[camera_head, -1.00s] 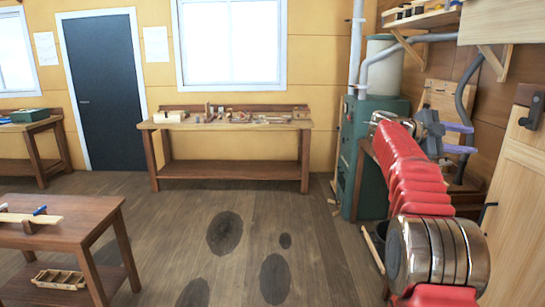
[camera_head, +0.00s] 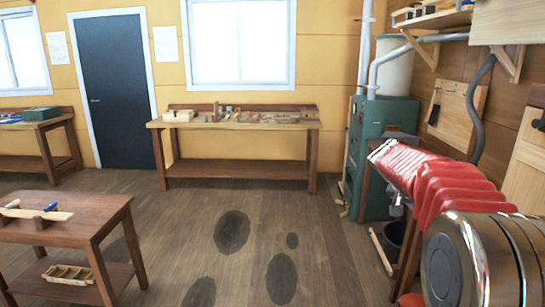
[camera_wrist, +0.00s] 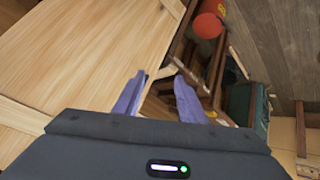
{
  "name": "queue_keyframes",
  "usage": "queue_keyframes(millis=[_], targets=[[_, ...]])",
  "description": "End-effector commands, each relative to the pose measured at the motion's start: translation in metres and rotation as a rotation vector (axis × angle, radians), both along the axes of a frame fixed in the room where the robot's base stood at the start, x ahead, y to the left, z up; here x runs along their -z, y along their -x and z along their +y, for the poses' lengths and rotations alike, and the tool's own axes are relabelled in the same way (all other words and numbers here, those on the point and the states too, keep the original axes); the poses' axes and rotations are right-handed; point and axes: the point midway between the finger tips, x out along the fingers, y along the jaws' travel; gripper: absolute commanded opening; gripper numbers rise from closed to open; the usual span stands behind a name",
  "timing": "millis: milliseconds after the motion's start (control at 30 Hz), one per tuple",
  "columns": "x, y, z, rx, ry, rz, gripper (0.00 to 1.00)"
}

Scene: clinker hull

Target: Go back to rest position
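My gripper (camera_wrist: 160,76) shows in the wrist view as two purple fingers held apart. I see nothing gripped between them. Behind them are a pale wooden panel (camera_wrist: 80,55) and a strip of wood, and I cannot tell how near these are. In the head view my red-sleeved arm reaches along the right side, and the gripper itself does not show there.
Right of centre in the head view stands a green machine (camera_head: 385,130) with grey pipes. A dark bucket (camera_head: 393,236) is beside my arm. A workbench (camera_head: 235,124) stands at the back and a small table (camera_head: 70,208) at the left. The middle floor (camera_head: 190,225) is clear.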

Motion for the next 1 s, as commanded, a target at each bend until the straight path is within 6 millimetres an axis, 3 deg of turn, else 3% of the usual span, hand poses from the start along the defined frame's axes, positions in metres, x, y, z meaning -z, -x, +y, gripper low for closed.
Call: queue_keyframes(millis=[433, 1000], targets=[[0.04, 0.098, 0.104, -0.452, -0.198, 0.245, 0.37], [0.075, 0.222, 0.209, -0.837, -0.347, 0.277, 0.37]])
